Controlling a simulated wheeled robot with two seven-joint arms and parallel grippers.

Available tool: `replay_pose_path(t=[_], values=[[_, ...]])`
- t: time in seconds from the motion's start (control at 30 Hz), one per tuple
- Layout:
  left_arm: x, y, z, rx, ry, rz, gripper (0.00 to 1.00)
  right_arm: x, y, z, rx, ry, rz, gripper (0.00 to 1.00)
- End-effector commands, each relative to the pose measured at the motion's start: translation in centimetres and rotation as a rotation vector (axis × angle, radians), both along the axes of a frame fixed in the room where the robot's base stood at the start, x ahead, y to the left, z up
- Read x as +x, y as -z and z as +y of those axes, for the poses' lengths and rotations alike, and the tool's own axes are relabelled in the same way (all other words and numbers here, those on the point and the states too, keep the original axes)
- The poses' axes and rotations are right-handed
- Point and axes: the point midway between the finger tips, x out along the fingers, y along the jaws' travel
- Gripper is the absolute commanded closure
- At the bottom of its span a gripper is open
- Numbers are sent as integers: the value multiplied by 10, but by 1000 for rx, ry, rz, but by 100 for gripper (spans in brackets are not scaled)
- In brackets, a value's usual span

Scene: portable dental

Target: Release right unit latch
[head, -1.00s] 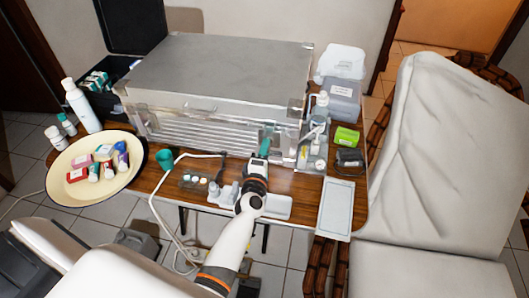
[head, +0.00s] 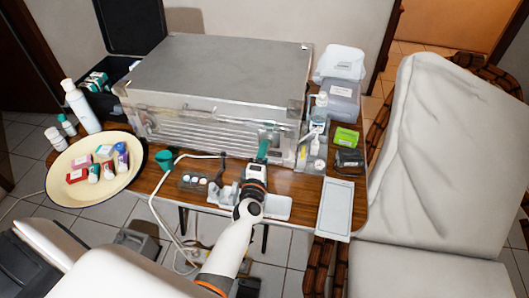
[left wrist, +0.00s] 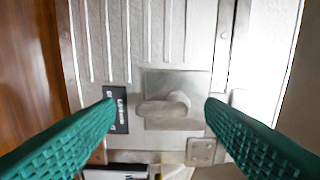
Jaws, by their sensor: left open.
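The metal dental unit (head: 220,75) is a large grey box on the wooden table, with a slatted front. In the left wrist view, the latch (left wrist: 165,108) is a grey metal knob on a square plate on the unit's face. My left gripper (head: 263,145) is in front of the right part of the unit's front. Its two green fingers (left wrist: 160,112) are spread on either side of the latch, with visible gaps between them and it. Nothing is held. In the head view the gripper hides the latch. My right gripper is not in view.
A small dark label (left wrist: 118,108) sits beside the latch, near one finger. Bottles and a clear holder (head: 312,150) stand at the unit's right end. A white tray (head: 336,205) lies at the table's front right.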

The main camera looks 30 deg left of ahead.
Motion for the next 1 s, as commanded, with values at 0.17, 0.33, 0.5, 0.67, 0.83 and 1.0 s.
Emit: replay_pose_path(t=[0.17, 0.33, 0.5, 0.67, 0.83, 1.0], values=[[-38, -1, -10, 0, 1, 4, 36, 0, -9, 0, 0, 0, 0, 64], [-72, 0, -19, 0, 1, 3, 36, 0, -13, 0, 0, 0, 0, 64], [-94, 0, -25, 0, 1, 1, 36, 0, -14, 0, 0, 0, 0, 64], [-101, 0, -26, -2, 0, -1, 36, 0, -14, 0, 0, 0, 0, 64], [-102, 0, -27, -2, 0, -1, 36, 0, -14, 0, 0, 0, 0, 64], [-102, 0, -27, -2, 0, -1, 36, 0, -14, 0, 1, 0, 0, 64]])
